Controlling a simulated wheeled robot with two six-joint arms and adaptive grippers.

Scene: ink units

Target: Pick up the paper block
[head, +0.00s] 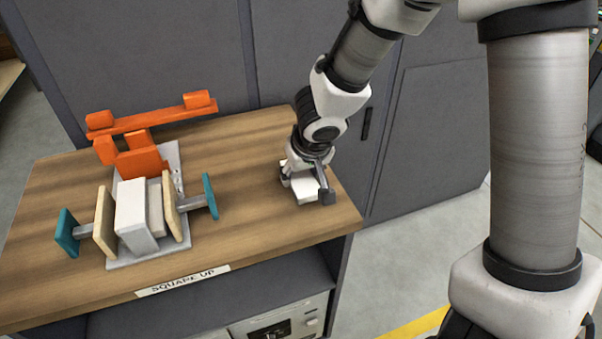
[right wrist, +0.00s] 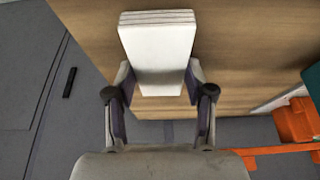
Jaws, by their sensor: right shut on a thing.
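A white paper block (head: 305,194) is at the right end of the wooden table, partly hidden under my right gripper (head: 308,182) in the head view. In the right wrist view the paper block (right wrist: 158,50) lies between the two fingers of my right gripper (right wrist: 160,92), with layered sheet edges at its far end. The gripper is shut on its near part. I cannot tell whether the block still touches the table. My left gripper is not in view.
A squaring fixture stands on the table's left: grey base (head: 120,263), tan plates (head: 104,222), teal end plates (head: 210,196), a white-grey block (head: 132,215) and an orange frame (head: 140,155). A "SQUARE UP" label (head: 183,281) is on the front edge. Wood between fixture and gripper is clear.

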